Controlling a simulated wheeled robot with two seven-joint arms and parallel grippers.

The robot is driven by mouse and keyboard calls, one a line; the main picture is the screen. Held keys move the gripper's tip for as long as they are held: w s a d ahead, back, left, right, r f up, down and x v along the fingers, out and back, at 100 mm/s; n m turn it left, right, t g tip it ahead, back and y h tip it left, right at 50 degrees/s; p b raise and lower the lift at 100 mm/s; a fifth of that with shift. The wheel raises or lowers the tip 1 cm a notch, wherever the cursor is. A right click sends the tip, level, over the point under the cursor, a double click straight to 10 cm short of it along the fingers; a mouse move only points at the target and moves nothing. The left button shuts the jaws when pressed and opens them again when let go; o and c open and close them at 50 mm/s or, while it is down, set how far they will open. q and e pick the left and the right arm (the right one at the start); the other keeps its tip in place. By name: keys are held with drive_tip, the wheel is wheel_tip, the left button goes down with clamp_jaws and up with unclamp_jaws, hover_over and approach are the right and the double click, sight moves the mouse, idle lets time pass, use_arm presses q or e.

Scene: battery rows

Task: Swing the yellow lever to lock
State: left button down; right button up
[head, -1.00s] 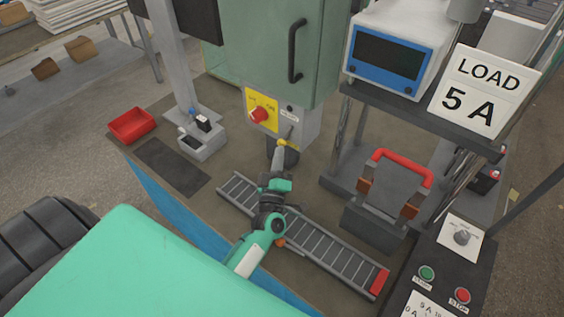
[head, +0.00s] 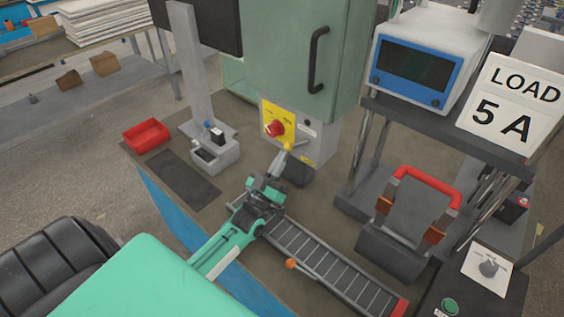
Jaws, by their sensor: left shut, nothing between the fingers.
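The lever's yellow part (head: 288,147) is small and sits low on the front of the green cabinet (head: 285,60), beside the yellow plate with the red rotary switch (head: 275,128). A short grey piece runs from it to the right. My left gripper (head: 284,154) reaches up from below, its fingers shut, with its tips at or just below the yellow part. Whether they touch it is too small to tell. The gripper partly hides the dark block (head: 299,172) under the cabinet. My right gripper is not in view.
A slotted rail (head: 335,265) with an orange knob (head: 290,264) crosses the bench below my arm. A red tray (head: 146,135) and a small grey stand (head: 215,155) are at left. A red-handled fixture (head: 410,215) and the meter (head: 418,68) are at right.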

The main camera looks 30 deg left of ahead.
use_arm(q)
drive_tip(key=r, duration=1.9)
drive_tip(key=shift+w, duration=0.25)
drive_tip(key=shift+s+r, duration=0.15)
drive_tip(key=shift+r, duration=0.2)
drive_tip(key=shift+s+r, duration=0.1)
drive_tip(key=shift+r, duration=0.15)
drive_tip(key=shift+f, duration=0.1)
